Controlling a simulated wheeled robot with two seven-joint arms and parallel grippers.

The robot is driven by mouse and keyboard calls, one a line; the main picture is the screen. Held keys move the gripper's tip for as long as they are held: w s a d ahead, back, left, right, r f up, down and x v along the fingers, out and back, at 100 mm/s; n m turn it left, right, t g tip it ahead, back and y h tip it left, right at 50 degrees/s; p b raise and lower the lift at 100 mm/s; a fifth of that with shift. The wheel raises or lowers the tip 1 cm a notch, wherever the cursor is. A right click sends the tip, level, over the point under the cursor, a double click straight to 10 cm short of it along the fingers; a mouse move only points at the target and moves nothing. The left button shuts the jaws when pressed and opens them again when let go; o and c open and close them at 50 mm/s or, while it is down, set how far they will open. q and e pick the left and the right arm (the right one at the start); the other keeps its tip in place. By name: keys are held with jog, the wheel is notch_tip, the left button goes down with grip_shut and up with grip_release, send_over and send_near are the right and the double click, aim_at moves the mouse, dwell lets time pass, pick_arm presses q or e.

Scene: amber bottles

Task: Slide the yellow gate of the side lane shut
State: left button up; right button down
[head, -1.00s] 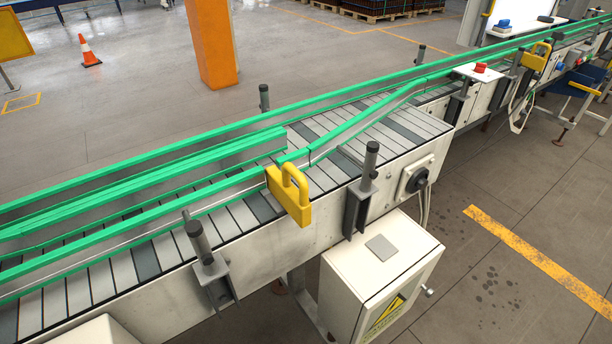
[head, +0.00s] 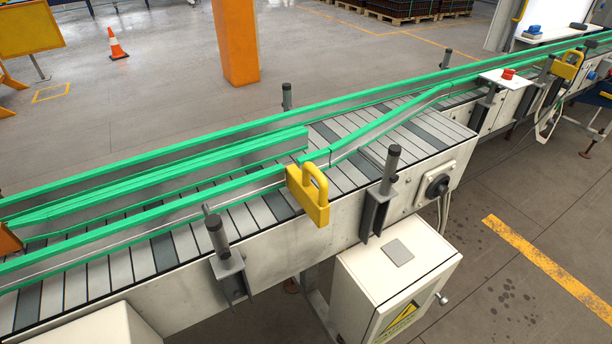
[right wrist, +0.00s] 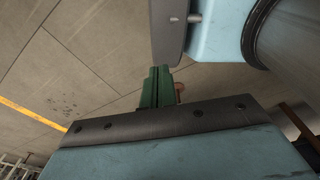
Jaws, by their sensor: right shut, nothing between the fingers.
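A yellow gate piece with a loop handle (head: 309,196) stands at the near green rail of the conveyor, by a break where a slanting rail (head: 385,122) begins. A second yellow looped piece (head: 567,66) sits farther along the line at the upper right. I cannot tell from the picture how far either one is slid. My right gripper (right wrist: 158,88) shows in the right wrist view, its green fingers together and empty, with bare floor behind. It does not show in the head view. My left gripper is not in view.
The slatted conveyor (head: 347,173) has green guide rails and upright grey posts (head: 391,170) along its near edge. A white electrical box (head: 400,265) and a black rotary switch (head: 437,186) are on the near side. An orange pillar (head: 235,45) stands behind. No bottles show on the belt.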

jog(key=c, duration=2.1)
grip_release()
jog(key=o, duration=0.7)
jog(key=w+a+r+t+p, duration=0.1)
jog(key=w+r, duration=0.2)
jog(key=w, duration=0.4)
jog(key=shift+a+t+y, duration=0.15)
jog(key=shift+t+y, duration=0.15)
jog(key=shift+t, duration=0.1)
jog(key=n+t+y+p, duration=0.1)
jog(key=t+y+p, duration=0.75)
jog(key=t, duration=0.45)
send_near(325, 183)
jog(key=x, duration=1.2)
jog(key=shift+w+a, duration=0.2)
jog(key=shift+w, duration=0.15)
